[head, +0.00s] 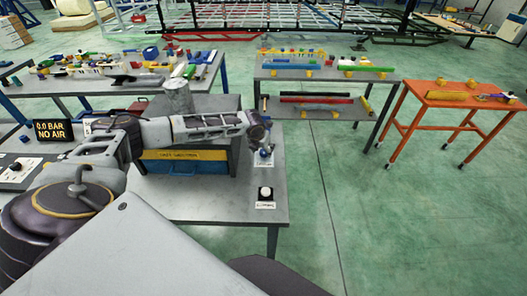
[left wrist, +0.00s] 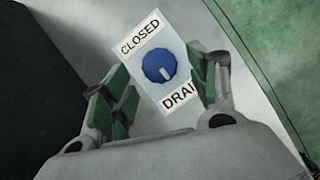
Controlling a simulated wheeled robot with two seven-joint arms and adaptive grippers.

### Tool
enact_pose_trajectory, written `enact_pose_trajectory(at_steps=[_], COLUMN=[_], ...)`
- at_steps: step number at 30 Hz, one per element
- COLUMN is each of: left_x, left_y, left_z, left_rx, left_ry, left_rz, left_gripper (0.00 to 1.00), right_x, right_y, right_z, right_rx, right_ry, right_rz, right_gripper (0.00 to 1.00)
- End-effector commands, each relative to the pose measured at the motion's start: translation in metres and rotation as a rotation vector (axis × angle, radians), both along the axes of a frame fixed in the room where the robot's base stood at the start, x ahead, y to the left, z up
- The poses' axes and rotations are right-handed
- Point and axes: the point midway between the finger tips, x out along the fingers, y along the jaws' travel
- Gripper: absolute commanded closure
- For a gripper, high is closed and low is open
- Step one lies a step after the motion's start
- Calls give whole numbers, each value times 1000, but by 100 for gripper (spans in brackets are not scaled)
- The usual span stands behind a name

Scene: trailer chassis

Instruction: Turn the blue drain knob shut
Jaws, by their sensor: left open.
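The blue drain knob (left wrist: 159,66) is round, with a short white mark on its lower right side. It sits on a pale plate (left wrist: 150,38) reading CLOSED at one end and DRAI, partly covered by a finger, at the other. The white mark points towards the DRAI end. My left gripper (left wrist: 161,88) is open, its green-padded fingers on either side of the plate with the knob between and slightly beyond them. Contact with the knob cannot be seen. In the head view the gripper (head: 263,147) points down over the bench's right end. My right gripper is not in view.
A blue case (head: 170,167) is below my arm. Open green floor (head: 400,225) lies to the right.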

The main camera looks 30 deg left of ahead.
Motion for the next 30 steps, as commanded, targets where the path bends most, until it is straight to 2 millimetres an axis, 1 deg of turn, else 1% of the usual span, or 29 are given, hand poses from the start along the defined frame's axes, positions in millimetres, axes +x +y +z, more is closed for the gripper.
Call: enact_pose_trajectory(at_steps=[3, 9, 15, 22, 23, 30], left_x=[4, 9, 10, 10, 10, 10], left_y=[0, 1, 2, 2, 2, 2], left_z=[-10, -21, -25, -25, -25, -25], left_rx=[-1, 0, 0, 0, 0, 0], left_ry=[1, 0, 0, 0, 0, 0], left_rz=[1, 0, 0, 0, 0, 0], left_gripper=[40, 40, 40, 40, 43, 74], right_x=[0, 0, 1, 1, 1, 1], right_y=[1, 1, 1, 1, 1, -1], right_z=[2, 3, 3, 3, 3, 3], right_rx=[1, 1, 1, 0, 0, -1], right_ry=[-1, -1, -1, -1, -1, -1], right_rz=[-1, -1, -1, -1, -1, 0], right_gripper=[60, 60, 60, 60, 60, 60])
